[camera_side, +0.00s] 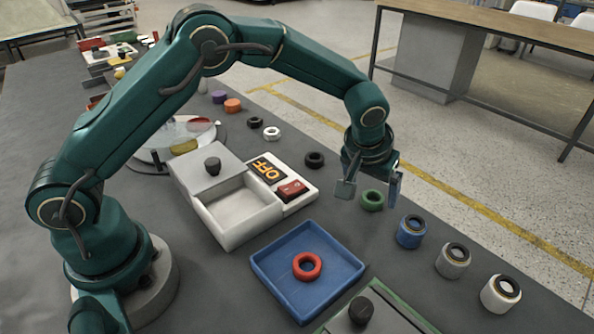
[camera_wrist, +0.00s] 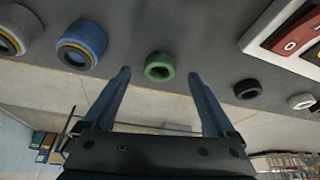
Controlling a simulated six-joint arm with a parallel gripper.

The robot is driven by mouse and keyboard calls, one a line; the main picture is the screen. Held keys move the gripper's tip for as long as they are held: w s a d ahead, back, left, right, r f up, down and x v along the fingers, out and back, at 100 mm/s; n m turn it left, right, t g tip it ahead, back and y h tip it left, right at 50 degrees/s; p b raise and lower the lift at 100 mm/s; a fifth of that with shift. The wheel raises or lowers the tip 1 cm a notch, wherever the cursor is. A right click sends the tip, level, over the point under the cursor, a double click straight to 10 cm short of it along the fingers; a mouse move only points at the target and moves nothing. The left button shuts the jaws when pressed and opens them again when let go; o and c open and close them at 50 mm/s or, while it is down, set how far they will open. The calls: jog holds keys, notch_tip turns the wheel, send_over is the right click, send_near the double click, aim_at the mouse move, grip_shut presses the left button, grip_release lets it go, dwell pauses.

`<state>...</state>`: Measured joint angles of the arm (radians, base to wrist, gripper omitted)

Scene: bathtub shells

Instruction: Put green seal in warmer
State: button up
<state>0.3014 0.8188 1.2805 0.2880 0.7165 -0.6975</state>
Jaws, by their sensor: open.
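The green seal (camera_side: 372,200) is a small ring lying on the dark table, near the table's far edge. My gripper (camera_side: 369,194) is open and empty, with its two fingers close above the green seal. In the wrist view the green seal (camera_wrist: 159,67) shows just beyond and between the fingertips of my gripper (camera_wrist: 158,72). The warmer (camera_side: 236,210) is a white box with an open, empty compartment. Its lid (camera_side: 208,172) with a dark knob is slid back toward the left. A panel beside the compartment reads OFF (camera_side: 268,169) and carries a red switch (camera_side: 292,190).
A blue tray (camera_side: 262,267) holds a red ring (camera_side: 307,266). A blue cylinder (camera_side: 411,231) and two white cylinders (camera_side: 453,260) stand right of the green seal. A black ring (camera_side: 314,159) lies to its left. A green-edged box (camera_side: 385,310) with a dark knob is in front.

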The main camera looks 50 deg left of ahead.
aim_at(373, 200)
jog(key=shift+x, duration=1.3)
grip_shut()
jog(key=shift+r, duration=0.1)
